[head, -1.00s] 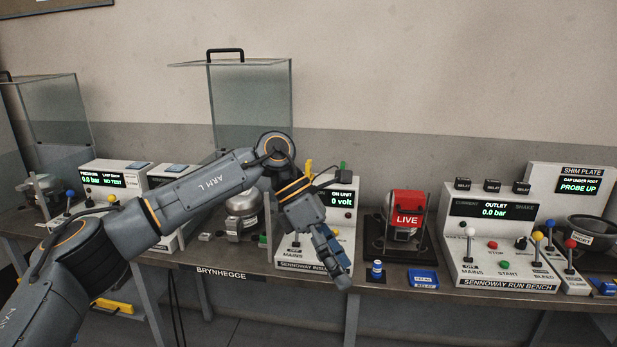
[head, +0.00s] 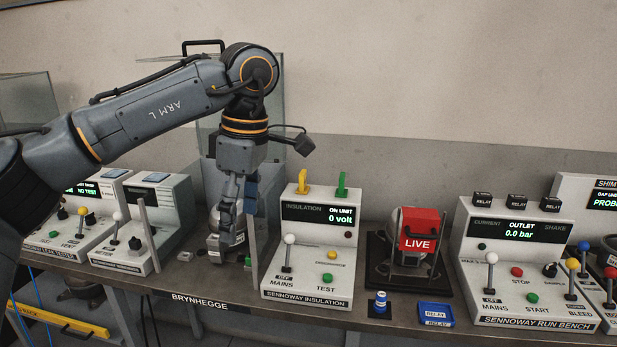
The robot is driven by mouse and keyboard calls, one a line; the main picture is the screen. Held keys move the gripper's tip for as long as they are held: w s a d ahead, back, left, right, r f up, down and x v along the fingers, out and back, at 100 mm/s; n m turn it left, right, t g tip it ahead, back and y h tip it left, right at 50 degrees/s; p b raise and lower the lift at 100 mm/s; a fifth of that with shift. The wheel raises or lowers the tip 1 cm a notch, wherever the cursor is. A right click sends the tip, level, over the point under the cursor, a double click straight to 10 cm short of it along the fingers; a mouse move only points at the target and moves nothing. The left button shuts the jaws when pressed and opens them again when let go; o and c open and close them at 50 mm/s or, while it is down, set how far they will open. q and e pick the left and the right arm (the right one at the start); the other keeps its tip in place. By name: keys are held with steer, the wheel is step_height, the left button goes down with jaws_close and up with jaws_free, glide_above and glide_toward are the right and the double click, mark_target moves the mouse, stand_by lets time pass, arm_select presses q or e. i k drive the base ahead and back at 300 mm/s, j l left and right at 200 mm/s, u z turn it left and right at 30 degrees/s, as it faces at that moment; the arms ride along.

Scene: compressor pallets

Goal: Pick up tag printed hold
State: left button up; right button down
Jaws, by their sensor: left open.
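I cannot read a tag printed hold anywhere in the head view. My left gripper (head: 236,238) points down from the arm that comes in from the left. It is open, with nothing visible between its fingers. It hangs in front of a metal compressor (head: 214,222), at the clear guard left of the insulation tester (head: 308,240), and hides part of the compressor. I cannot tell whether it touches it. A small pale label shows low on the compressor. My right gripper is not in view.
A covered unit with a red LIVE sign (head: 419,232) stands right of the tester. A blue relay tray (head: 436,312) and a blue-and-white knob-like piece (head: 379,303) lie in front. The leak tester (head: 75,215) is left; the run bench (head: 522,270) is right.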

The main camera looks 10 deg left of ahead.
mark_target(303, 188)
steer(key=i, duration=1.5)
